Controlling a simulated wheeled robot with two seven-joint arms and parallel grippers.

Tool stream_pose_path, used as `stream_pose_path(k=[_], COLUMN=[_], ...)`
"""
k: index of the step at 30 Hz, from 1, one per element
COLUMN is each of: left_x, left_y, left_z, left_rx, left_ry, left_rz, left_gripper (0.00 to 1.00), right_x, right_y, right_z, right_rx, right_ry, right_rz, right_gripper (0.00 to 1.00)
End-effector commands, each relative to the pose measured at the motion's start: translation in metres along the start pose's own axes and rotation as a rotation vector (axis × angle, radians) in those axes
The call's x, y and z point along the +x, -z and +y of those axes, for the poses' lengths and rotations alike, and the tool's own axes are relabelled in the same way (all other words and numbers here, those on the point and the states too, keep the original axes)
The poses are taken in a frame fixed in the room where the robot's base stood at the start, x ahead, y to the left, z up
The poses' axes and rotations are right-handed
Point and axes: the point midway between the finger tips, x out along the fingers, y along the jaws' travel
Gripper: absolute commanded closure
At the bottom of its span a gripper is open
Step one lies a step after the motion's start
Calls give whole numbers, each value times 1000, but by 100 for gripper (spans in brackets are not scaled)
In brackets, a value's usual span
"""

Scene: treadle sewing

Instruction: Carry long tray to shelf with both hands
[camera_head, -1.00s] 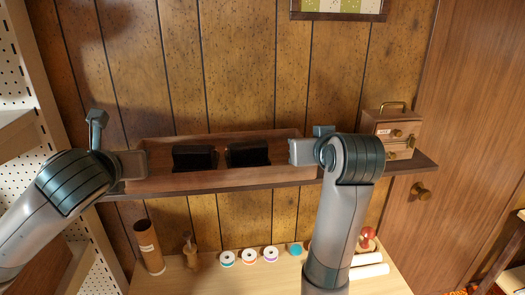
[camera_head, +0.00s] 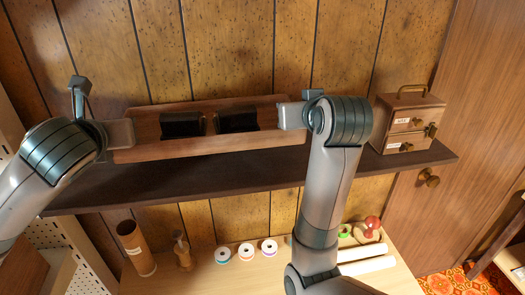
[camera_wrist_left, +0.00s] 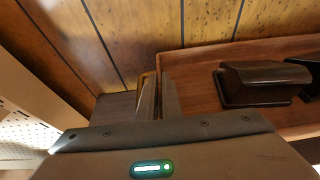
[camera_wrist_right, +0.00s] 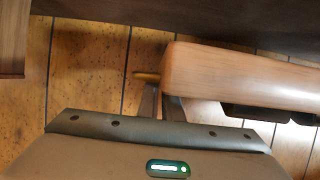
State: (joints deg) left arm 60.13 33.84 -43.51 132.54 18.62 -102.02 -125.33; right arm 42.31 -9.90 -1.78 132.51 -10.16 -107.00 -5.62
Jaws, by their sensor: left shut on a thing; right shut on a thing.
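The long wooden tray (camera_head: 215,145) holds two dark blocks, the left one (camera_head: 181,125) and the right one (camera_head: 237,122). It is in front of the panelled wall, over the dark shelf (camera_head: 220,178); its right end sits a little higher in the head view. Whether its underside touches the shelf is unclear. My left gripper (camera_head: 130,133) is shut on the tray's left end; its fingers show in the left wrist view (camera_wrist_left: 160,98). My right gripper (camera_head: 283,116) is shut on the right end; its fingers show in the right wrist view (camera_wrist_right: 161,102).
A small wooden chest (camera_head: 408,122) stands on the shelf's right end, right of my right arm. Below is a table (camera_head: 245,280) with thread spools (camera_head: 246,252), a brown tube (camera_head: 135,247) and white rolls (camera_head: 366,260). A white pegboard rack (camera_head: 12,130) stands at left.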

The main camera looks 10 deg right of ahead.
Motion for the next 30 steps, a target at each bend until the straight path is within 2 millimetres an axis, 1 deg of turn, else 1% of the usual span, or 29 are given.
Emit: stream_pose_path(k=[14,30], left_x=[0,7], left_y=[0,16], left_z=[0,0], left_rx=[-1,-1], left_ry=[-1,-1], left_rz=[-4,-4], left_gripper=[100,100], right_x=[0,7], right_y=[0,-16], right_z=[0,0], right_rx=[0,0], right_ry=[0,0], right_rz=[4,4], right_gripper=[100,100])
